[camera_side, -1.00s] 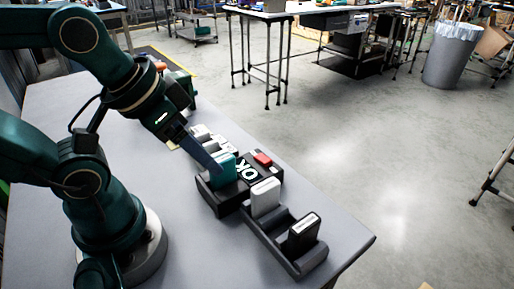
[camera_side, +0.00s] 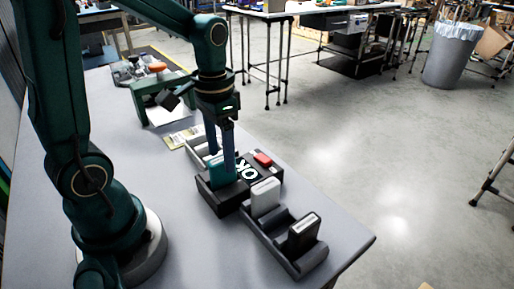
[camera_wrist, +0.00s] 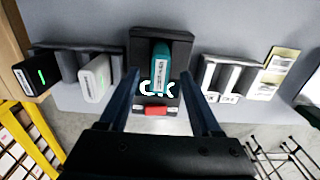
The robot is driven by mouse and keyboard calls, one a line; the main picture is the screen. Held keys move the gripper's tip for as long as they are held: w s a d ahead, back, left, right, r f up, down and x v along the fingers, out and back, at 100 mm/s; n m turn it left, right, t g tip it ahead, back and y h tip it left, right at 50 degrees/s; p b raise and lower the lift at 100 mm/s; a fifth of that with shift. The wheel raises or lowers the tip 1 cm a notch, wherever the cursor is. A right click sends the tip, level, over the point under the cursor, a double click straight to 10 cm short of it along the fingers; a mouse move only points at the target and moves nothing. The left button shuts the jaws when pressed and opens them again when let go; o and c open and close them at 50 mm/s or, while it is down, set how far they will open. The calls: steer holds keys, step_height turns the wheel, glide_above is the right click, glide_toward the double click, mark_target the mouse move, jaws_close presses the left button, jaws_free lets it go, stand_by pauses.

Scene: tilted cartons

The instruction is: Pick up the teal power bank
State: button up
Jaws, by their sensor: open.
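The teal power bank (camera_side: 221,172) stands in a dark holder marked OK (camera_side: 237,198) on the table. In the wrist view the teal power bank (camera_wrist: 160,66) shows between the two fingers, with a light label on its face. My gripper (camera_side: 221,158) points down over it, fingers apart, one on each side as seen from the wrist (camera_wrist: 161,75). Whether the fingers touch it I cannot tell. Nothing is held. The fingers hide part of the power bank in the side view.
A red block (camera_side: 263,159) sits at the holder's end. A tray (camera_side: 284,243) holds a white power bank (camera_side: 265,196) and a black one (camera_side: 303,234). Another tray (camera_wrist: 220,80) holds white ones. A yellow-edged card (camera_wrist: 281,65) lies beyond. The front table is clear.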

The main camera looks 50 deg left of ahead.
mark_target(223, 176)
steer(key=shift+f, duration=2.15)
jaws_close()
